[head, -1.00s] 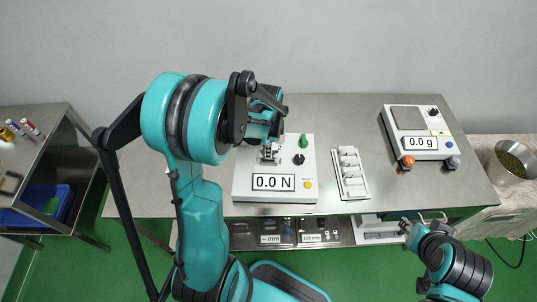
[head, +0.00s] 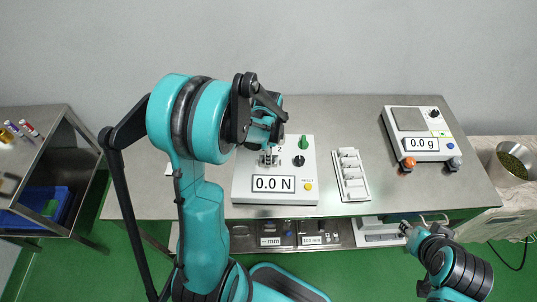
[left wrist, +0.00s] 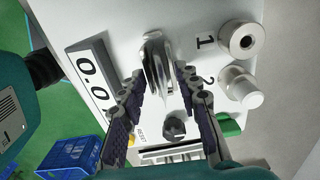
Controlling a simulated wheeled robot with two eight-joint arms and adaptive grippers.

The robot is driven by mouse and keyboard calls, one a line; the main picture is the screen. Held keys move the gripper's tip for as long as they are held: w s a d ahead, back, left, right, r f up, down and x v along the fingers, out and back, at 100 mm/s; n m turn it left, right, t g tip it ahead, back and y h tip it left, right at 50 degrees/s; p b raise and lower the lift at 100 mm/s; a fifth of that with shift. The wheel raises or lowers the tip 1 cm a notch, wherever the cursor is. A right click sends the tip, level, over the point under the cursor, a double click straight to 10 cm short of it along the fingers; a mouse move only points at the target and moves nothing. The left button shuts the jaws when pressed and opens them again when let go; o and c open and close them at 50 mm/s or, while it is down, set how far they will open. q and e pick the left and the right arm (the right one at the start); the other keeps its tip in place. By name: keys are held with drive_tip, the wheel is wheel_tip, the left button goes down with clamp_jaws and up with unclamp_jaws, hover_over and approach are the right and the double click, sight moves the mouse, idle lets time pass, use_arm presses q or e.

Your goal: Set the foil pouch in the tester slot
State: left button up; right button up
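The tester is a white box with a 0.0 N display (head: 273,184), a green knob and a black knob. A shiny silver piece (left wrist: 158,65), looking like the foil pouch, stands at the tester's slot in the left wrist view. I cannot clearly part it from the tester's metal clamp. My left gripper (left wrist: 162,75) is over the tester, its two dark padded fingers spread on either side of the silver piece, with gaps showing. It also shows in the head view (head: 269,152), partly hidden by my wrist. My right gripper (head: 425,220) hangs at the table's front edge, small and unclear.
Right of the tester lies a white rack (head: 350,175) with several pale pieces. A scale (head: 423,145) reading 0.0 g stands farther right. Metal posts (left wrist: 240,40) marked 1 and 2 rise from the tester. A side cart with a blue crate (head: 50,203) is at left.

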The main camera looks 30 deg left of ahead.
use_arm(q)
wheel_tip(320, 180, up, 11)
drive_tip(key=p, duration=0.4)
drive_tip(key=s+d+r+n+t, duration=0.7)
drive_tip(key=s+d+r+n, duration=0.1)
drive_tip(key=s+d+n, duration=0.2)
drive_tip(key=shift+s+d+r+n, duration=0.35)
drive_tip(key=shift+s+n, duration=0.2)
drive_tip(key=shift+n, duration=0.65)
wheel_tip(320, 180, down, 4)
drive_tip(key=b, duration=0.4)
drive_tip(key=shift+r, duration=0.15)
idle(0.4)
